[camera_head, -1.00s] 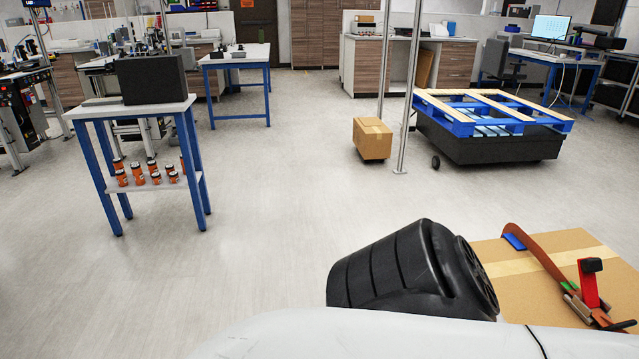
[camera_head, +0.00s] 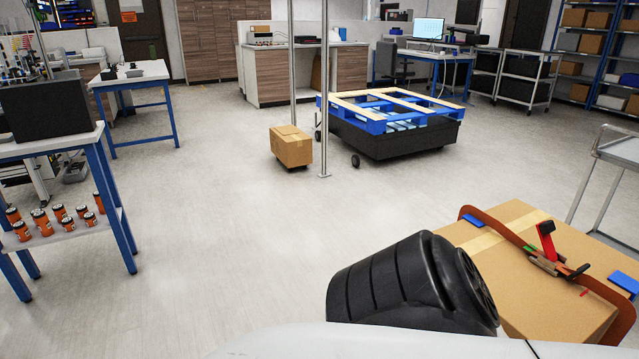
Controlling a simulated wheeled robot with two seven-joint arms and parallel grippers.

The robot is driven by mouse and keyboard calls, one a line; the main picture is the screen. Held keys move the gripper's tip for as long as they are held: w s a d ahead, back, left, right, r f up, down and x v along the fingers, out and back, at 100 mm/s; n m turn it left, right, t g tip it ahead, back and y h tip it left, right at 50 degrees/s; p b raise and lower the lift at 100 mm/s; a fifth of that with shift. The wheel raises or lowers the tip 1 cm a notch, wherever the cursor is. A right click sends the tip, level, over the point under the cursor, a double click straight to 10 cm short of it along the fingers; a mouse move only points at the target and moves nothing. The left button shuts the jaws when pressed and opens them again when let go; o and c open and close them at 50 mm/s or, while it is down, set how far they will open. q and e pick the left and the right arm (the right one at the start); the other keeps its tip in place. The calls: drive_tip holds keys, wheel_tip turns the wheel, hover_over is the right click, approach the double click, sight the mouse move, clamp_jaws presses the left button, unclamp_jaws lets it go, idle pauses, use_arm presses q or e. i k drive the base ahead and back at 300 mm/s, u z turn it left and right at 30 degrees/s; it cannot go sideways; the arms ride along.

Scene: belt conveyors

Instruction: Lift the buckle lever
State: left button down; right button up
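The buckle is a small metal piece with a red lever (camera_head: 545,241) that has a black tip. It sits on an orange-brown strap (camera_head: 497,226) that runs over the top of a large cardboard box (camera_head: 553,308) at the lower right. The lever stands raised at a tilt above the buckle's base. Blue corner pieces (camera_head: 624,284) lie under the strap at the box edges. A black ribbed part of my own arm stands left of the box and hides some of it. Neither gripper shows in the head view.
A grey metal cart (camera_head: 619,151) stands behind the box at the right. A blue pallet (camera_head: 392,107) on a black base and a small carton (camera_head: 291,146) stand farther back by a metal pole (camera_head: 324,95). A blue-legged table (camera_head: 50,146) is at the left. Open floor lies between.

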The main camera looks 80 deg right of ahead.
sight(544, 229)
drive_tip(key=z, duration=1.55)
drive_tip(key=i, duration=2)
drive_tip(key=z, duration=3.8)
